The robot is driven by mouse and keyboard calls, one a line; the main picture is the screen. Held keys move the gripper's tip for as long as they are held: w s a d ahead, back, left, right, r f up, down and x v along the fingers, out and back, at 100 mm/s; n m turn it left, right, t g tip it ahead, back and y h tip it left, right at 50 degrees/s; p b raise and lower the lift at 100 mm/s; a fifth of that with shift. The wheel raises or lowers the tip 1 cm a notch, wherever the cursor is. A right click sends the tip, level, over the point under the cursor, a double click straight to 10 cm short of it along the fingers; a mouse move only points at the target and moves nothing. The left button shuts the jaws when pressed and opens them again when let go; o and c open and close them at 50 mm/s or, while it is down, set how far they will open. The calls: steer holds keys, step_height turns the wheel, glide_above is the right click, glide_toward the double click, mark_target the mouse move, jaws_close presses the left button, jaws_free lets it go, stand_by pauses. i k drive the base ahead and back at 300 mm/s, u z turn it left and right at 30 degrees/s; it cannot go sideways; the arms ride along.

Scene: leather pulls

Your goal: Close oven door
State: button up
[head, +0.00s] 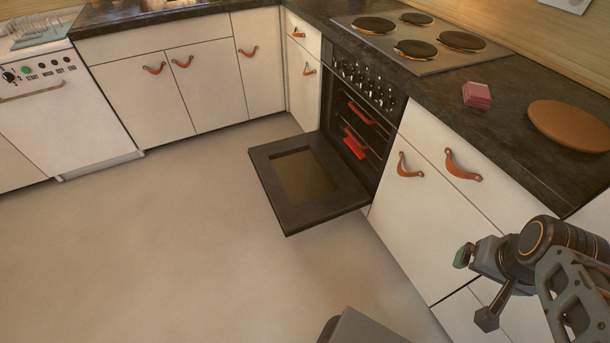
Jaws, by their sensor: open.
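The oven (365,98) is built in under the counter at the centre right, below its row of knobs. Its dark oven door (263,208) is swung down and open, lying about level over the floor, with a brownish window (303,177) in it. Inside the oven, red items (354,143) show on the racks. My gripper (474,288) is at the lower right, in front of the white cabinets, well to the right of the door and not touching it. Its jaws are open, with nothing seen between them.
White cabinets with leather pulls (409,165) flank the oven. The dark counter (450,100) bears a hob (420,44), a red stack (477,95) and a round brown board (570,126). A dishwasher (62,118) stands at left. The floor (170,240) left of the door is clear.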

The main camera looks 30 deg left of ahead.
mark_target(349, 196)
steer(key=u, duration=0.4)
steer(key=k, duration=0.45)
steer(key=u, duration=1.5)
steer(key=i, duration=0.4)
steer(key=u, duration=0.5)
steer(key=i, duration=1.75)
steer(key=z, duration=0.3)
